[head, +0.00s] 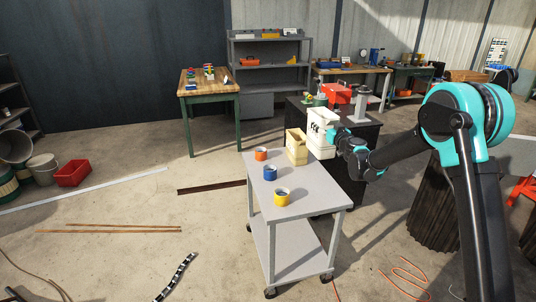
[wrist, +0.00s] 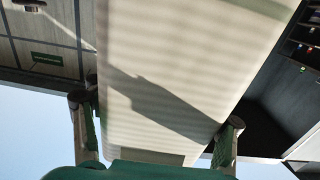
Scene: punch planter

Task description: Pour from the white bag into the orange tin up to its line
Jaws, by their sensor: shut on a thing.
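The white bag (head: 320,128) is upright at the far right end of the grey cart, behind the tan bag. My gripper (head: 334,139) is shut on it from the right. In the wrist view the white bag (wrist: 185,60) fills the middle, with one finger of my gripper (wrist: 157,120) on each side. I cannot tell whether its base touches the cart. The orange tin (head: 261,154) stands at the cart's far left edge, left of the tan bag and apart from the white bag. The inside and line of the orange tin are too small to make out.
The tan bag (head: 296,147) stands on the cart (head: 315,188) between the orange tin and the white bag. A blue tin (head: 270,173) and a yellow tin (head: 282,197) stand nearer. The cart's near right top is clear. A dark cabinet (head: 363,150) is behind.

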